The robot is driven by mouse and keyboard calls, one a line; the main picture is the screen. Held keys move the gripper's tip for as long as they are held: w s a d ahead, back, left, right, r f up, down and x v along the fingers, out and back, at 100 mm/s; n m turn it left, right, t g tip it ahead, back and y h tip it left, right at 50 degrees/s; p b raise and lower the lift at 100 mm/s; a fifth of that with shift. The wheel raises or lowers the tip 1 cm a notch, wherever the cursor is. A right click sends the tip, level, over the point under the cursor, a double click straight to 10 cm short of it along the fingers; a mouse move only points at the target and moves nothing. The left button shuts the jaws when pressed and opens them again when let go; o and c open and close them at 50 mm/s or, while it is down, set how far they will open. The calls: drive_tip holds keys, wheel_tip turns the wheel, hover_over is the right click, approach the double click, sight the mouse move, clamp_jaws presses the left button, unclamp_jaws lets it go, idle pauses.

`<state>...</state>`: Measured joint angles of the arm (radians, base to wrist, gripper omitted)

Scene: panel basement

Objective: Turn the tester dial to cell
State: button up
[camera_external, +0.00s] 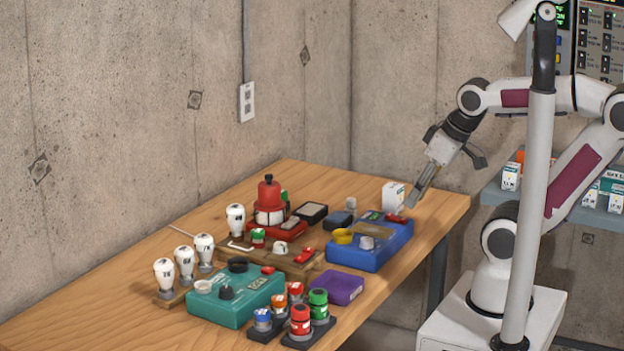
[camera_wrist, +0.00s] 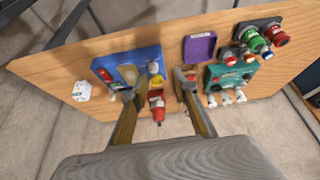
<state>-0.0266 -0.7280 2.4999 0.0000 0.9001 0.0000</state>
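A blue box (camera_external: 352,257) on the right part of the table carries a pale round knob (camera_external: 366,242), a yellow ring and a red piece. A teal box (camera_external: 215,312) nearer the front carries a dark round knob (camera_external: 227,292), a white ring and a black ring. Either could be the tester; dial labels are too small to read. My gripper (camera_external: 418,190) is above the table's right end, beyond the blue box, apart from both. In the wrist view its fingers (camera_wrist: 155,84) are spread with nothing held. The blue box (camera_wrist: 145,58) and teal box (camera_wrist: 214,82) also show there.
A red lantern-like object (camera_external: 270,195) stands behind a wooden board with small parts. A white box (camera_external: 393,196) stands near my gripper. A purple box (camera_external: 338,287), white bulbs (camera_external: 184,263) and red and green knobs (camera_external: 318,303) crowd the middle. The table's left front is clear.

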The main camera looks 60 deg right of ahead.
drive_tip(key=a+f, duration=0.1)
drive_tip(key=n+g+y, duration=0.3)
drive_tip(key=n+y, duration=0.1)
drive_tip(key=n, duration=0.7)
approach(226, 288)
drive_tip(key=shift+w+a+f, duration=0.1)
drive_tip(key=shift+a+f, duration=0.15)
drive_tip(key=shift+a, duration=0.05)
drive_tip(key=shift+f, duration=0.15)
drive_tip(key=shift+x, duration=3.8)
